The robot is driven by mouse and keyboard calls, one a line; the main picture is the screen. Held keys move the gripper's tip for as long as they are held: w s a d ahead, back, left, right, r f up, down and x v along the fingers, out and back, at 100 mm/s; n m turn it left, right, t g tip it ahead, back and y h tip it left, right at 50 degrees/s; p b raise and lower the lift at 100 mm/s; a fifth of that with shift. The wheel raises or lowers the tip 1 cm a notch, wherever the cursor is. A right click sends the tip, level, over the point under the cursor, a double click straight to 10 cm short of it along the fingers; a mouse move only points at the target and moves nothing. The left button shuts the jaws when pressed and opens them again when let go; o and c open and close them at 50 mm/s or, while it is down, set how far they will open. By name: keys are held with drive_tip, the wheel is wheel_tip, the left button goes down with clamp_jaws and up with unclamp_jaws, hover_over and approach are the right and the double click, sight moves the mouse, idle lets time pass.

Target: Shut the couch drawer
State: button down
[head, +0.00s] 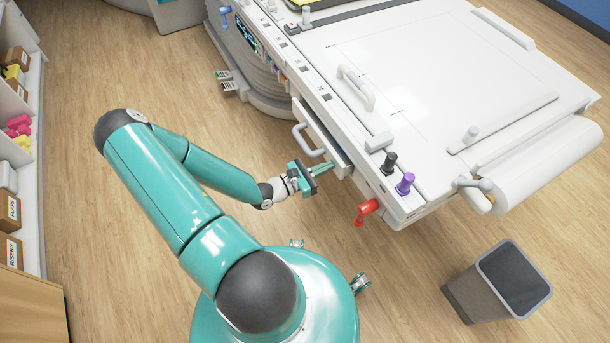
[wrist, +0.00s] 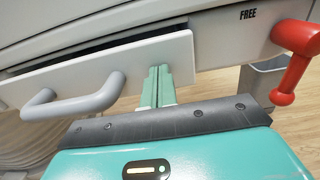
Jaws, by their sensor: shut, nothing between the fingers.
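The couch drawer (head: 323,136) is in the side of the white couch (head: 430,70) and stands out a little from it. In the wrist view its white front (wrist: 130,68) carries a grey loop handle (wrist: 72,98), and a dark gap shows above the front. My gripper (head: 327,166) is shut and empty. Its fingertips (wrist: 158,72) are at the drawer front, to the right of the handle. They look to be touching or very near the front; I cannot tell which.
A red lever (head: 366,211) sticks out of the couch side, right of the drawer, and shows in the wrist view (wrist: 296,50). Black (head: 389,163) and purple (head: 405,184) knobs stand on the couch corner. A grey bin (head: 497,283) stands on the floor at lower right. Shelves (head: 22,120) line the left.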

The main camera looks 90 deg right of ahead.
sight(336, 162)
drive_tip(key=shift+x, duration=1.95)
drive_tip(key=shift+s, duration=0.15)
drive_tip(key=shift+w+f, duration=0.1)
drive_tip(key=shift+w, duration=0.4)
drive_tip(key=v, duration=1.3)
drive_tip(key=shift+w+a, duration=0.3)
drive_tip(key=shift+w, duration=0.1)
